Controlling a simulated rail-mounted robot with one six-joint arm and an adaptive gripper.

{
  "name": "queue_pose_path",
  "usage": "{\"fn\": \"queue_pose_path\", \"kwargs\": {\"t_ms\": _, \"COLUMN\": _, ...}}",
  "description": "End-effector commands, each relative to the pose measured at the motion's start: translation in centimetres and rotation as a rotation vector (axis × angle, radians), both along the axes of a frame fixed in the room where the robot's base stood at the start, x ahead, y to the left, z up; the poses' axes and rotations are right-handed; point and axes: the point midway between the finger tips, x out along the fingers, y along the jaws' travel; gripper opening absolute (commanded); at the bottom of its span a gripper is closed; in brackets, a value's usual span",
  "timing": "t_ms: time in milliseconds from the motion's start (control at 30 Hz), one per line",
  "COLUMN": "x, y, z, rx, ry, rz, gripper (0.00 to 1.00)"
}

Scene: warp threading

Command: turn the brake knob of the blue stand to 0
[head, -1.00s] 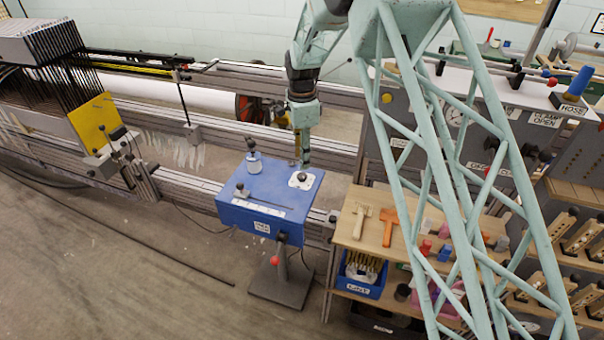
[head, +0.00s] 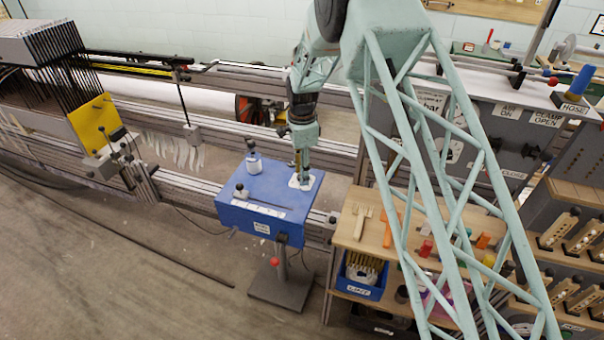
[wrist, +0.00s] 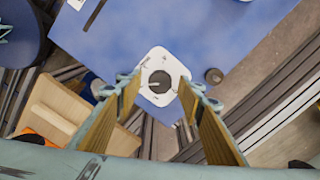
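The blue stand (head: 275,205) is a blue box on a dark pedestal in the middle of the head view. A dark round knob (wrist: 160,82) sits on a white dial plate (wrist: 152,96) with small marks too small to read. The plate (head: 307,183) is near the right back corner of the box top. My gripper (head: 301,176) points down over this plate and hides most of the knob. In the wrist view my gripper (wrist: 158,92) is open, with one tan-padded finger on each side of the knob. I cannot tell whether the fingers touch it.
The box top also has a white-based knob (head: 253,164) and a black lever knob (head: 240,190). A wooden shelf (head: 357,233) with tools stands close to the right. Metal rails run behind the stand. The floor in front is clear.

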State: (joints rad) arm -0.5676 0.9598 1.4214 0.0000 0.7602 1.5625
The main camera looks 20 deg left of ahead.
Motion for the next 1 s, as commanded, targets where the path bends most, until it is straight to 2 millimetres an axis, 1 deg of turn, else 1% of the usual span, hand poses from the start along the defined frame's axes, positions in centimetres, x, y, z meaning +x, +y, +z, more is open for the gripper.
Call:
{"fn": "queue_pose_path", "kwargs": {"t_ms": 67, "x": 0.00, "y": 0.00, "z": 0.00, "rx": 0.000, "ry": 0.000, "rz": 0.000, "gripper": 0.35}}
{"fn": "queue_pose_path", "kwargs": {"t_ms": 100, "x": 0.00, "y": 0.00, "z": 0.00, "rx": 0.000, "ry": 0.000, "rz": 0.000, "gripper": 0.33}}
{"fn": "queue_pose_path", "kwargs": {"t_ms": 300, "x": 0.00, "y": 0.00, "z": 0.01, "rx": 0.000, "ry": 0.000, "rz": 0.000, "gripper": 0.15}}
{"fn": "queue_pose_path", "kwargs": {"t_ms": 367, "x": 0.00, "y": 0.00, "z": 0.01, "rx": 0.000, "ry": 0.000, "rz": 0.000, "gripper": 0.11}}
{"fn": "queue_pose_path", "kwargs": {"t_ms": 667, "x": 0.00, "y": 0.00, "z": 0.01, "rx": 0.000, "ry": 0.000, "rz": 0.016, "gripper": 0.11}}
{"fn": "queue_pose_path", "kwargs": {"t_ms": 867, "x": 0.00, "y": 0.00, "z": 0.02, "rx": 0.000, "ry": 0.000, "rz": 0.073, "gripper": 0.11}}
{"fn": "queue_pose_path", "kwargs": {"t_ms": 1000, "x": 0.00, "y": 0.00, "z": 0.02, "rx": 0.000, "ry": 0.000, "rz": 0.142, "gripper": 0.11}}
